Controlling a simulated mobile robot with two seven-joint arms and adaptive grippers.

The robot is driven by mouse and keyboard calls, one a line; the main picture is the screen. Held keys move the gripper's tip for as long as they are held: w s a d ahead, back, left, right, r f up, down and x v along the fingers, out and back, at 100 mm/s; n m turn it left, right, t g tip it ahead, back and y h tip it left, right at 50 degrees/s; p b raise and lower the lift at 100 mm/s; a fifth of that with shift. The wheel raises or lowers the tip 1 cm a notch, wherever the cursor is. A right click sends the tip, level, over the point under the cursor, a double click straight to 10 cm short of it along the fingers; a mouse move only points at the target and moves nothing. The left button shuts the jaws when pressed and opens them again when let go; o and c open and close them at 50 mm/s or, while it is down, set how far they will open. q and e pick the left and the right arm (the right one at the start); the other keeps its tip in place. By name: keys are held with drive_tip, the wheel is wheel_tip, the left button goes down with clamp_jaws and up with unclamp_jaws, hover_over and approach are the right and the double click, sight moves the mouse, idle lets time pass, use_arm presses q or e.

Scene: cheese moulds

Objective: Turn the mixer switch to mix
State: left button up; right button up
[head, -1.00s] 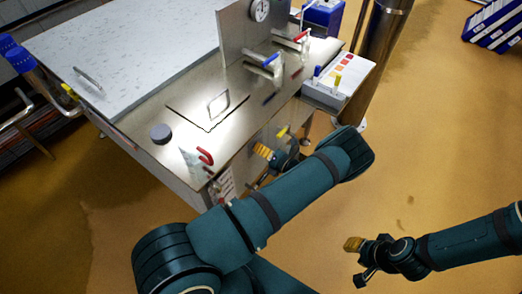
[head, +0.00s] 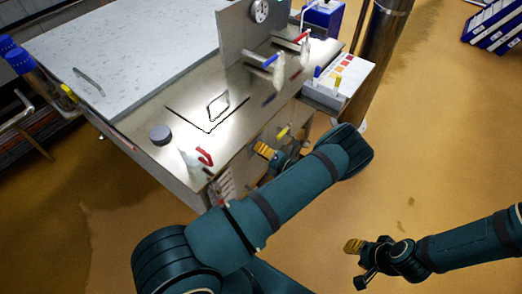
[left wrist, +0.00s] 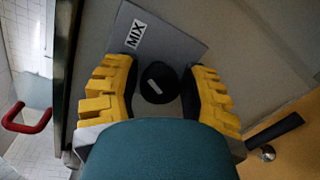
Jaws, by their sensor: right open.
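The mixer switch is a round black knob (left wrist: 162,92) with a short pale mark, in the left wrist view. A grey plate behind it carries a white "MIX" label (left wrist: 135,33), up and left of the knob. My left gripper (left wrist: 160,68) is open, with one yellow finger on each side of the knob; I cannot tell whether either touches it. In the head view my left gripper (head: 267,151) is at the machine's front side, partly hidden by my arm, and the knob is hidden. My right gripper (head: 354,247) is open and empty above the floor.
The steel machine (head: 165,125) has a pale lid (head: 120,50), a round gauge (head: 259,11) and red and blue handles. A grey box (head: 340,80) with coloured labels adjoins its right side. A red handle (left wrist: 26,118) and a black handle (left wrist: 274,131) flank my left gripper. Open floor lies right.

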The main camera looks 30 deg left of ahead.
use_arm(q)
drive_tip(key=shift+o, duration=1)
drive_tip(key=s+d, duration=0.1)
drive_tip(key=d, duration=1.1)
drive_tip(key=shift+s+r, duration=0.15)
drive_tip(key=shift+r, duration=0.25)
